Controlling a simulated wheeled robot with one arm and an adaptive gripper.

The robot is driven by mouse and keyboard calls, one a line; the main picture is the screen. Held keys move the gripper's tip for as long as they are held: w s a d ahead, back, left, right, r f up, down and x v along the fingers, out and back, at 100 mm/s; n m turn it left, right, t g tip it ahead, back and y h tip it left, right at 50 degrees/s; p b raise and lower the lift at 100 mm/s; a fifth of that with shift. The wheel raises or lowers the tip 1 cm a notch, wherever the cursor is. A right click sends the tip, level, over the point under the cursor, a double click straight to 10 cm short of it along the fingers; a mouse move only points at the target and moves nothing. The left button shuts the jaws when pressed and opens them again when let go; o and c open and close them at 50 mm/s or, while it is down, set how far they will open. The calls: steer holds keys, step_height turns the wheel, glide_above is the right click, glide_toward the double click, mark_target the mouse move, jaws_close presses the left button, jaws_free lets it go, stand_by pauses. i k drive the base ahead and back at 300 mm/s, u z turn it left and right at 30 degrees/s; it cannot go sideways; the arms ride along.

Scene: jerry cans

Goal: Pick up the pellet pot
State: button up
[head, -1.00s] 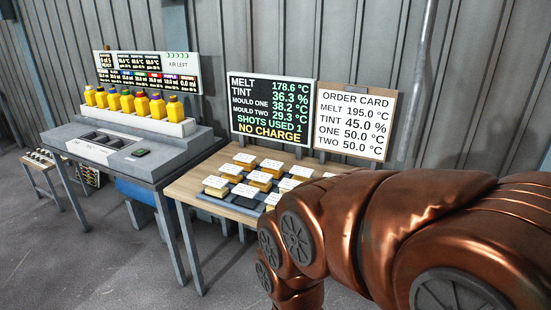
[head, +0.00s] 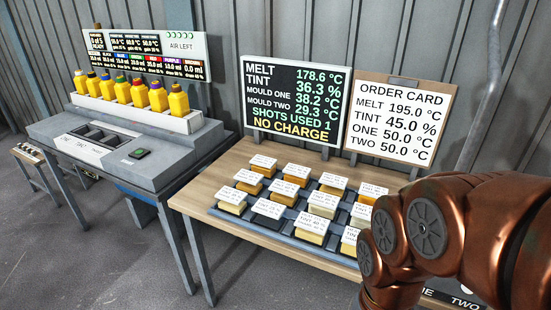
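I cannot pick out a pellet pot in the head view. My copper-coloured arm fills the lower right and hides part of the wooden table (head: 190,203). My gripper is out of the picture, so what it holds does not show. Several small yellow bottles (head: 123,90) with differently coloured caps stand in a row on the grey machine (head: 185,160) at left.
A dark tray (head: 262,236) of labelled yellow and dark sample blocks sits on the table. A readout board (head: 293,100) showing "NO CHARGE" and an order card (head: 400,120) stand behind it against the wall. A low stand (head: 40,160) is at far left. Grey floor in front is clear.

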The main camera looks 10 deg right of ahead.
mark_target(267, 166)
steer(key=u, duration=0.5)
steer(key=i, duration=0.9)
steer(key=u, duration=0.85)
